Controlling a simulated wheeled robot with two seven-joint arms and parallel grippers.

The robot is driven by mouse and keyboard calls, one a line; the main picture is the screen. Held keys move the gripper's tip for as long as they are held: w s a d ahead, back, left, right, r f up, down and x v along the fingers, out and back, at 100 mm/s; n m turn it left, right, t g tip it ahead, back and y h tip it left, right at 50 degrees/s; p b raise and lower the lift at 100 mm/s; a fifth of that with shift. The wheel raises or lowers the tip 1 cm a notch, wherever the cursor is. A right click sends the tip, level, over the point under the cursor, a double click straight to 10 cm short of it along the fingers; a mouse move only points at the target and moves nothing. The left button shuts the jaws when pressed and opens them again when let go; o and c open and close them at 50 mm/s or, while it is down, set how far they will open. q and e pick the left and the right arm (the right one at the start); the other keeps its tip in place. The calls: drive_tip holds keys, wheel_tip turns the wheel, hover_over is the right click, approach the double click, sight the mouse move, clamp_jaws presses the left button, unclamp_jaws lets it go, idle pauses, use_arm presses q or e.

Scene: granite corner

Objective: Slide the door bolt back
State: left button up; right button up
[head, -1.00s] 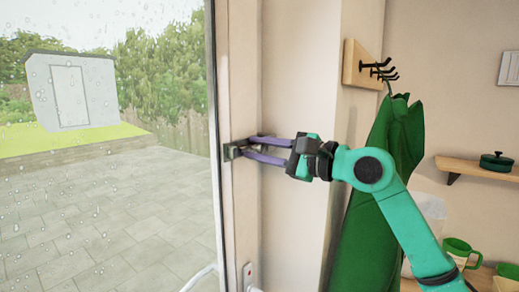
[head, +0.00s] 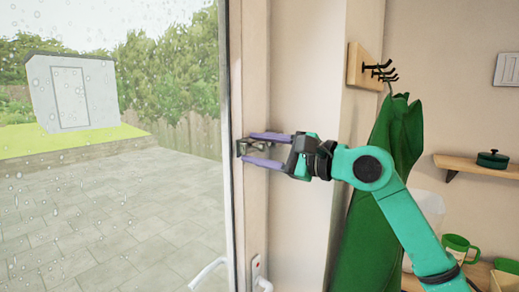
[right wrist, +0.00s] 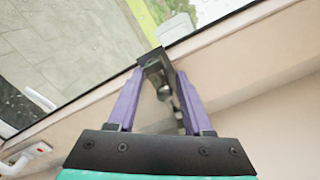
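The door bolt (head: 243,146) is a small dark metal fitting on the glass door's pale frame. My right gripper (head: 247,149) reaches it from the right, its two purple fingers apart, one above and one below it. In the right wrist view my right gripper (right wrist: 160,84) straddles the bolt's black bracket and grey metal knob (right wrist: 164,92). Gaps show between the knob and both fingers, so the gripper looks open. Parts of the bolt are hidden behind the fingers in the head view. My left gripper is not in view.
A white door handle (head: 208,274) is low on the door. A hook board (head: 362,68) and a hanging green cloth (head: 390,150) are on the right, close to my arm. A shelf with a green pot (head: 493,159) and mugs (head: 459,249) are further right.

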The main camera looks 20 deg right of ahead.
drive_tip(key=shift+a+r, duration=0.1)
drive_tip(key=b+v, duration=0.7)
drive_tip(key=v, duration=0.7)
drive_tip(key=shift+s, duration=0.3)
